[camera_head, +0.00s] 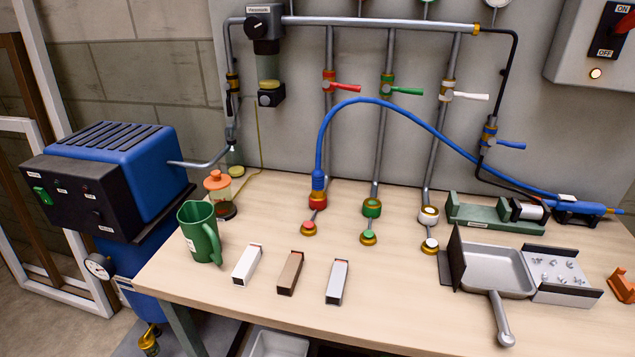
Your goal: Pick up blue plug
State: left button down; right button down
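A blue hose (400,107) arches over the table. Its left end is a blue plug (318,181), upright on top of the red-ringed fitting (317,201); I cannot tell how deep it sits. The hose's right end runs down to a blue tool (580,206) lying on a dark holder at the table's right. Neither of my grippers is in view.
Green (372,208) and white (429,214) fittings stand right of the red one. A green mug (199,233), an orange-topped jar (218,190) and small blocks (290,273) lie left and in front. A grey pan (494,270) sits right.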

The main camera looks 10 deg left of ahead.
aim_at(319, 176)
jog(key=j+z, duration=0.25)
jog(key=z, duration=0.2)
jog(key=i+j+z, duration=0.1)
jog(key=j+z, duration=0.2)
jog(key=z, duration=0.15)
jog(key=j+z, duration=0.25)
jog(key=z, duration=0.25)
